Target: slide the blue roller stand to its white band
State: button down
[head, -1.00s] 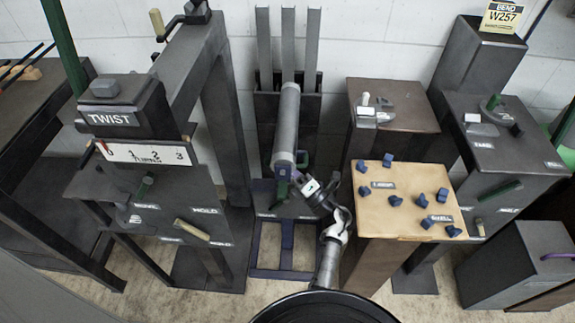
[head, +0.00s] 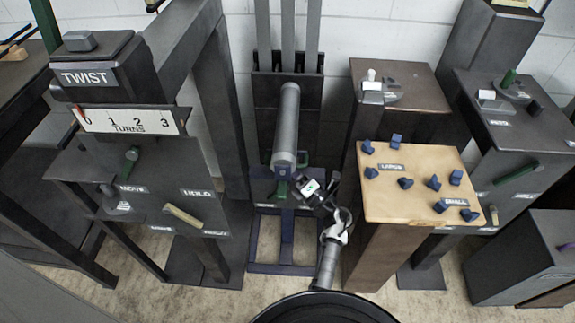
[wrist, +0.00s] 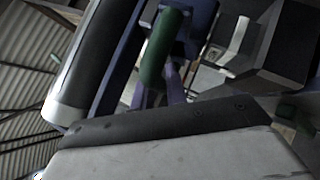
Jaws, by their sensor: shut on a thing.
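The blue roller stand (head: 285,268) is low on the floor in the middle of the head view, its blue frame around the foot of a long grey roller (head: 287,115). A green handle (head: 281,191) is at the roller's near end; it also shows in the wrist view (wrist: 160,48), beside the dark roller (wrist: 92,62). My gripper (head: 292,187) is at this handle from the right and is shut on it; its fingertips are largely hidden. I cannot make out the white band for certain.
A dark TWIST frame (head: 190,200) stands on the left. A tan-topped pedestal (head: 400,205) with several blue pieces stands close on the right of my arm. Upright grey slats (head: 288,40) and a dark panel are behind the roller. Bare floor lies in front of the stand.

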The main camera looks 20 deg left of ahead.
jog(key=c, duration=1.4)
grip_release()
jog(key=b+v, duration=0.1)
jog(key=v, duration=0.6)
jog(key=shift+d+b, duration=0.2)
jog(key=shift+b, duration=0.2)
jog(key=shift+s+f, duration=0.1)
jog(key=shift+s, duration=0.05)
